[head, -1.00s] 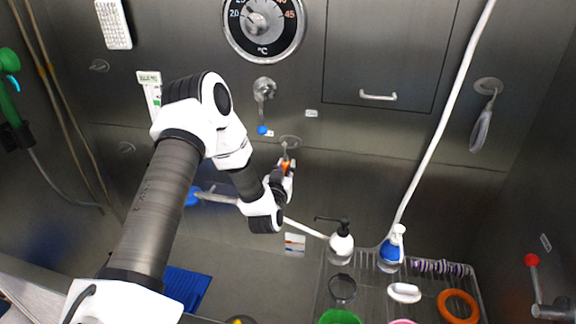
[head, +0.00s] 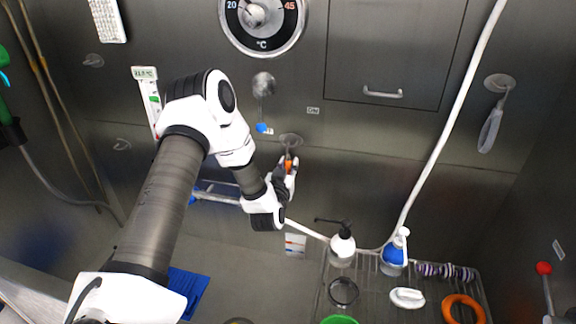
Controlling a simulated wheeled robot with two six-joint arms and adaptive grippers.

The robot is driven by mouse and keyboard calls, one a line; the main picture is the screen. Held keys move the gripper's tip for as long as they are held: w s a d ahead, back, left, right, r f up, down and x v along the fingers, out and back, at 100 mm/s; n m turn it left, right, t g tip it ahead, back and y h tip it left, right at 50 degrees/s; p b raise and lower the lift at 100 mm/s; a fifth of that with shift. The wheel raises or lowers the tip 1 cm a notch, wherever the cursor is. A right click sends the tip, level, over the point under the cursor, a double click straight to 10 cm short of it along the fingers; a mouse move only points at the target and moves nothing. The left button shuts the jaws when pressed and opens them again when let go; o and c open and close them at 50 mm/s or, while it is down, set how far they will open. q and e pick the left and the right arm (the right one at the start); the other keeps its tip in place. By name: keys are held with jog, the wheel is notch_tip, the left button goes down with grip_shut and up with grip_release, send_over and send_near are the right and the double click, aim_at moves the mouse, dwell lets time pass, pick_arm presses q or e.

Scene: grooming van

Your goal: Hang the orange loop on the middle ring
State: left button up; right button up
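My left gripper (head: 289,178) is at the back wall, in the middle of the head view. It appears shut on a small orange piece, the orange loop (head: 289,165), most of which the fingers hide. The middle ring (head: 290,140) is on the wall just above the gripper, a round grey mount with its lower part close to the orange piece. I cannot tell whether the loop touches or is around the ring. My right gripper is not in view.
A pump bottle (head: 342,246) and a blue spray bottle (head: 393,254) stand on a wire rack (head: 375,290) below right, with a larger orange ring (head: 463,308) and a white brush-like item (head: 407,298). A white hose (head: 452,110) runs down the wall.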

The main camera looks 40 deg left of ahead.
pick_arm(q)
jog(key=shift+o, duration=1.2)
jog(key=shift+s+d+r, duration=0.1)
jog(key=v, duration=1.2)
